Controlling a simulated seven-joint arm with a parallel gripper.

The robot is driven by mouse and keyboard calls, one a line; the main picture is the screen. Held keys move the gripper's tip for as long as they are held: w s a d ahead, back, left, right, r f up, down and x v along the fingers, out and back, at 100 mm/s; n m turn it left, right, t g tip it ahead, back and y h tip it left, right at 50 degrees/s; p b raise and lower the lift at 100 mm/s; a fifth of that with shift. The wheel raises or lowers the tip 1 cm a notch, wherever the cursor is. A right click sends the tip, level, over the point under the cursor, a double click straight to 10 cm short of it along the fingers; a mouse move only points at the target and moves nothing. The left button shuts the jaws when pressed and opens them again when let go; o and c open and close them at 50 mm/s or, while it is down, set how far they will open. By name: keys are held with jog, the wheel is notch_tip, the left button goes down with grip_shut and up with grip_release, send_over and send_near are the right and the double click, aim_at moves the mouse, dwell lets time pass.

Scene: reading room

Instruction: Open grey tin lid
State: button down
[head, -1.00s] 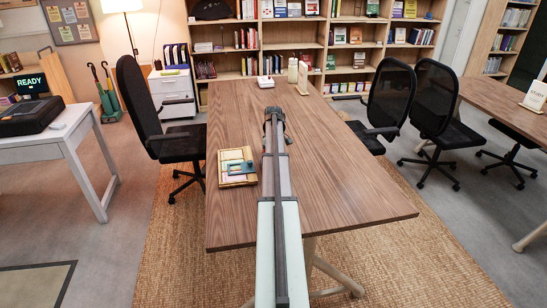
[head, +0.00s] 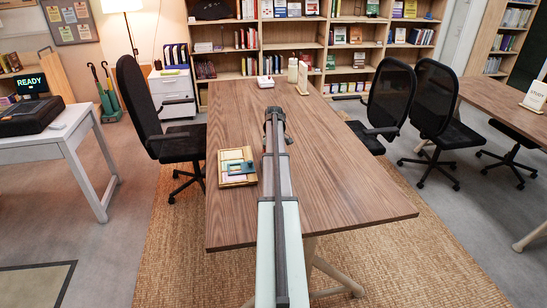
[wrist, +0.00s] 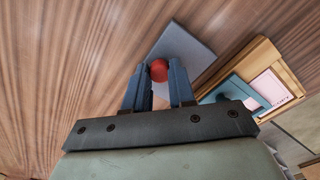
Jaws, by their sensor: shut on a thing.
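The grey tin shows in the wrist view as a square grey lid (wrist: 190,48) with a round red knob (wrist: 159,70) on it. My gripper (wrist: 160,76) has one finger on each side of the knob and is shut on it. The lid looks flat; whether it is apart from the tin below cannot be told. In the head view my own arm hides the tin and most of my gripper (head: 274,120), which is over the middle of the table.
The wooden table (head: 340,190) is bare on the right. A wooden tray (head: 238,182) with a teal piece (head: 247,172) lies close to the left of my arm. White bottles (head: 302,75) and a small white box (head: 265,81) stand at the far end. Black chairs flank the table.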

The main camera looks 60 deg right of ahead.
jog(key=s+d, duration=0.5)
jog(key=shift+d, duration=0.1)
jog(key=c, duration=0.9)
grip_release()
jog(key=shift+c, duration=0.2)
notch_tip(320, 180, up, 14)
jog(key=shift+f, duration=0.1)
